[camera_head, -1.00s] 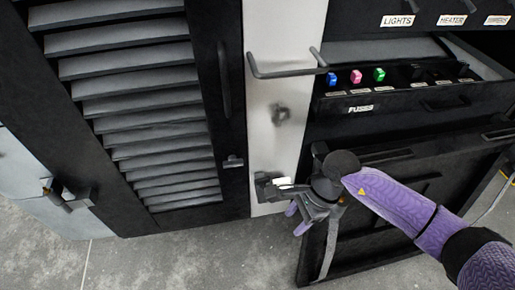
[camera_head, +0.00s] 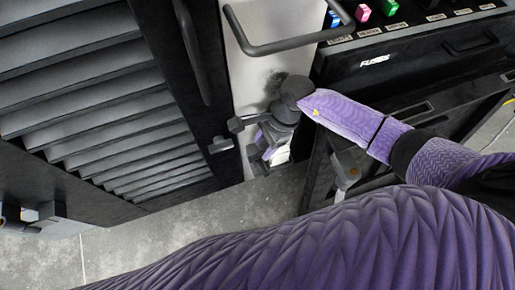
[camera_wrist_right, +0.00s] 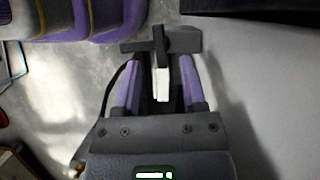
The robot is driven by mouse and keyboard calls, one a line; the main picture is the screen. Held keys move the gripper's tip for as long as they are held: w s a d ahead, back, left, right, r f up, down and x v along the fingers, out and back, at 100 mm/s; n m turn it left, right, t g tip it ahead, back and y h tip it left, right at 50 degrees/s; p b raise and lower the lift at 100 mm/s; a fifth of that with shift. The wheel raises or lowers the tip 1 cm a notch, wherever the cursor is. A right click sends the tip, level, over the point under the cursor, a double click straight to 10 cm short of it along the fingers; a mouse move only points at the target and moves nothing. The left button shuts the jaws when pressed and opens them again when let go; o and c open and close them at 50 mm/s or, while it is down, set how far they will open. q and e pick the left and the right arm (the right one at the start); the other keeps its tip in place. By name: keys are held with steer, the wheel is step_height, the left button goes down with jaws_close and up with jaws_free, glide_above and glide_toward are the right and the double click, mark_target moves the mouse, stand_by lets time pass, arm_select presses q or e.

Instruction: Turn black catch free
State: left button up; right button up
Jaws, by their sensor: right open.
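The black catch (camera_head: 257,164) is low on the pale post (camera_head: 251,75), with a white piece beside it. It is partly covered by my right gripper (camera_head: 268,144), which points down at it. In the right wrist view the catch (camera_wrist_right: 160,42) is a black crosspiece just beyond the fingertips, and a white strip (camera_wrist_right: 161,83) lies between the fingers. My right gripper (camera_wrist_right: 159,78) is open, with a gap visible on both sides of the strip. I cannot tell whether a finger touches the catch. My left gripper is not in view.
A black louvred door (camera_head: 110,110) with a small black latch (camera_head: 220,145) stands left of the post. A bar handle (camera_head: 285,46) juts out above my right gripper. A fuse drawer (camera_head: 410,60) and an open black panel (camera_head: 325,170) are on the right. Bare floor lies below.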

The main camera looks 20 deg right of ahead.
mark_target(258, 155)
steer(key=x, duration=0.3)
steer(key=shift+a+f+b, duration=0.1)
steer(key=shift+f+b, duration=0.2)
steer(key=shift+b, duration=0.1)
steer(key=shift+c, duration=0.3)
